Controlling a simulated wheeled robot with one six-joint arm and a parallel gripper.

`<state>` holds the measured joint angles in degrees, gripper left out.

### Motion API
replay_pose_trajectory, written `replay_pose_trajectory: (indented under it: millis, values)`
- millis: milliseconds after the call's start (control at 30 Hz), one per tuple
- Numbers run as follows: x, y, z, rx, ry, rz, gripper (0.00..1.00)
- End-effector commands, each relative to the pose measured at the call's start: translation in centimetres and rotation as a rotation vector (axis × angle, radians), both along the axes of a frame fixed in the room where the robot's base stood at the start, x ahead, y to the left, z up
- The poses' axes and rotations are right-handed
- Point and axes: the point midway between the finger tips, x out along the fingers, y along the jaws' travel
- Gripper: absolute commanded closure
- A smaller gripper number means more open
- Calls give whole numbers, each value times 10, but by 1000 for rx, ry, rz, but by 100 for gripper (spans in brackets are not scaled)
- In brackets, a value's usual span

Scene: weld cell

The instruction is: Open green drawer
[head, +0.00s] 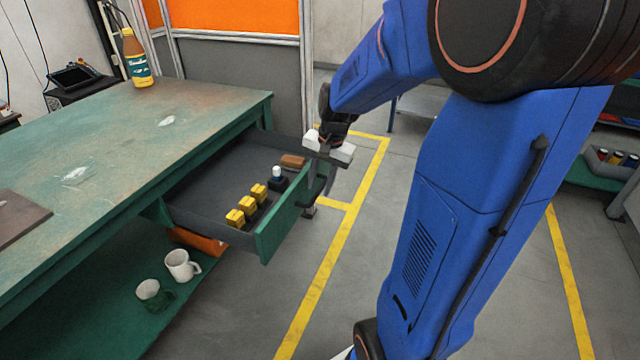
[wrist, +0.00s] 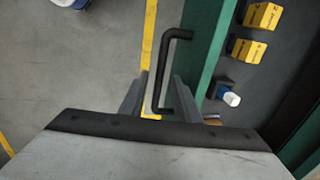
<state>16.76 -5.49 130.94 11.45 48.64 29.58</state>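The green drawer (head: 283,219) is pulled out from the right end of the green workbench (head: 190,100), with its dark inside showing. Its green front (wrist: 205,55) also shows in the wrist view, with a black bar handle (wrist: 162,65) on its outer side. My gripper (head: 321,180) is at the outer face of the drawer front. In the wrist view, my gripper's fingers (wrist: 158,98) are apart, one on each side of the handle's near end, with gaps visible between them and the bar.
Two mugs (head: 181,265) stand on the lower shelf. A bottle (head: 136,60) stands on the bench. Floor right of the drawer is clear.

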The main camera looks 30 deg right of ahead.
Motion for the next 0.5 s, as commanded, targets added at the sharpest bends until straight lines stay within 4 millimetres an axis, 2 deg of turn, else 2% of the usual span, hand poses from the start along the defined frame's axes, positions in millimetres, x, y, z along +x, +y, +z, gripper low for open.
replay_pose_trajectory:
  millis: [267, 367, 500]
  values:
    - [0, 0, 4, 0, 0, 0, 71]
    - [-1, -2, 14, -1, -3, 0, 71]
    - [-5, -4, 37, -1, -3, 0, 71]
